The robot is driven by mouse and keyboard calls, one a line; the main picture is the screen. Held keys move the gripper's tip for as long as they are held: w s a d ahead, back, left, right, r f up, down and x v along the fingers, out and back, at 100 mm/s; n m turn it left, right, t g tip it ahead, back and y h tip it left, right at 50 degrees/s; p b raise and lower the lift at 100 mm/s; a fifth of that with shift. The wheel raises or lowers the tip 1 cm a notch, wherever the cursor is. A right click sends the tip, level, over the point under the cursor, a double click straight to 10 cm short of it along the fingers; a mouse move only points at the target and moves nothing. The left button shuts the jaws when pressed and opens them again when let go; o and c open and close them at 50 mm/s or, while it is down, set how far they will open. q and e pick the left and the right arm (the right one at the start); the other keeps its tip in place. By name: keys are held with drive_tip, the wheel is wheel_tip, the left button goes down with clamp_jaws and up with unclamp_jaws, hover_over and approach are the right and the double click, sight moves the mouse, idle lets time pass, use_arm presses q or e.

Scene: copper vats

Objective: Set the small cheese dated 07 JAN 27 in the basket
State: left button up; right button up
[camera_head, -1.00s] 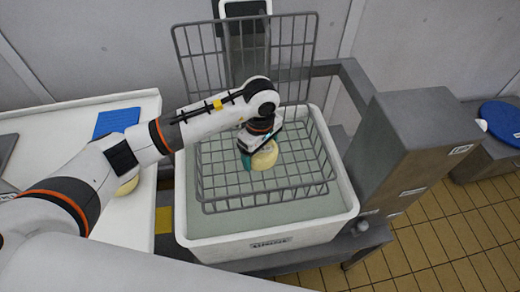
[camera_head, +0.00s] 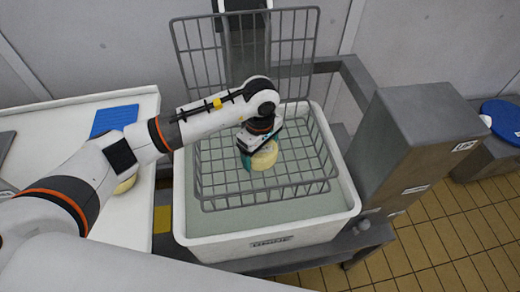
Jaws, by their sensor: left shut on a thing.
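A small pale yellow cheese (camera_head: 265,157) is held by my left gripper (camera_head: 252,156), which is shut on it. The cheese is inside the outline of the grey wire basket (camera_head: 222,207), near its middle; I cannot tell whether it touches the basket floor. No date can be read on it. The basket sits in a white tub (camera_head: 200,235) of greenish liquid, its tall lid or back panel standing upright behind. Another yellow cheese (camera_head: 126,185) lies on the white table at the left, partly hidden by my left arm. My right gripper is not in view.
A blue mat (camera_head: 114,120) lies on the white table (camera_head: 125,236). A grey box-shaped cabinet (camera_head: 415,140) stands right of the tub. A blue round lid (camera_head: 502,118) is at the far right. The tiled floor at the lower right is clear.

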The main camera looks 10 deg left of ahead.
use_arm(q)
drive_tip(key=shift+f, duration=0.1)
drive_tip(key=o, duration=1.1)
drive_tip(key=shift+o, duration=0.2)
drive_tip(key=shift+r+p, duration=1.45)
drive_tip(key=shift+r, duration=2.05)
